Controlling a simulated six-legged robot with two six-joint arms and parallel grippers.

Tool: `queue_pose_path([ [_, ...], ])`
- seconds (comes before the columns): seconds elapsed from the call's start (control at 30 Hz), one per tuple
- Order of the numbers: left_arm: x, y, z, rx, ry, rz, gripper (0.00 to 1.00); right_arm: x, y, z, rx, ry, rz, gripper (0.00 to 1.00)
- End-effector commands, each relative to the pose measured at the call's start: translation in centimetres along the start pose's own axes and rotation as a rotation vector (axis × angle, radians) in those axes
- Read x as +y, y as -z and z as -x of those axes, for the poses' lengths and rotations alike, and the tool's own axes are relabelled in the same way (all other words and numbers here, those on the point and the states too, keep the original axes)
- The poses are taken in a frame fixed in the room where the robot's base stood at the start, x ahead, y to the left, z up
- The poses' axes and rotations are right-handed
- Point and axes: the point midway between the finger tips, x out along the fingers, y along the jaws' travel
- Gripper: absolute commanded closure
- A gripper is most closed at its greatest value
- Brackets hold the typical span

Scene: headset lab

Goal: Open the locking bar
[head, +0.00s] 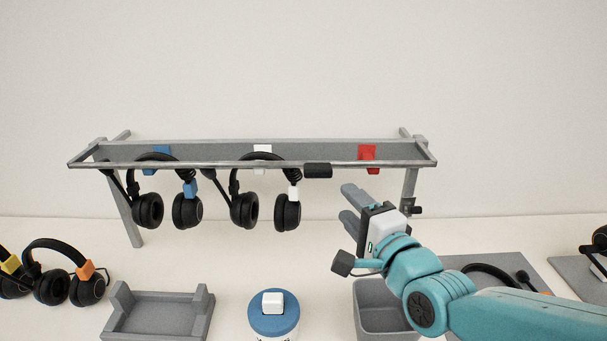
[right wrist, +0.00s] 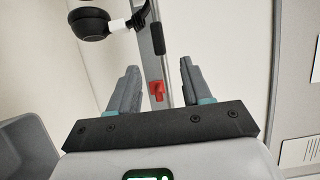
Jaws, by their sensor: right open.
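The locking bar (head: 345,164) is a thin grey bar across the front of the hanging rack, level, with a black grip (head: 318,170) right of its middle. The bar with its black grip (right wrist: 158,38) also shows upright in the right wrist view, beyond the fingers. My right gripper (head: 350,207) is open and empty, in front of the rack, below and right of the black grip and apart from it. Its fingers (right wrist: 158,68) point at the rack. My left gripper is not in view.
Two black headsets hang on the rack, with blue (head: 187,210) and white (head: 287,212) tags. The red hook (head: 368,155) is empty. On the table are a grey cradle (head: 158,316), a blue-topped can (head: 272,322), a grey bin (head: 380,315) and more headsets (head: 60,275).

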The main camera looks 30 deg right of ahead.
Motion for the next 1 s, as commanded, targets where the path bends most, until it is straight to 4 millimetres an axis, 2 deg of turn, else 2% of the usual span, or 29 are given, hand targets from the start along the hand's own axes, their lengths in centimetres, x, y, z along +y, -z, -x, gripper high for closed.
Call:
queue_pose_path([
  [0.13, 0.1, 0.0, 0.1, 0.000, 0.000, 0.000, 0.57, 0.1, 0.3, -0.9, 0.005, -0.002, 0.000, 0.51],
  [0.23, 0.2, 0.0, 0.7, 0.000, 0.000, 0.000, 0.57, 0.1, 0.2, -2.6, 0.004, -0.004, 0.000, 0.51],
  [0.7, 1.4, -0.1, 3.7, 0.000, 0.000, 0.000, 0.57, 0.0, -0.2, -13.6, 0.000, -0.003, 0.000, 0.51],
  [0.83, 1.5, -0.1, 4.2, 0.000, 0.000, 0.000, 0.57, 0.1, -0.2, -15.5, 0.000, -0.001, 0.000, 0.51],
  [1.0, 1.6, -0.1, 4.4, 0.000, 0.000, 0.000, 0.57, 0.2, -0.2, -16.6, 0.000, -0.001, 0.000, 0.51],
])
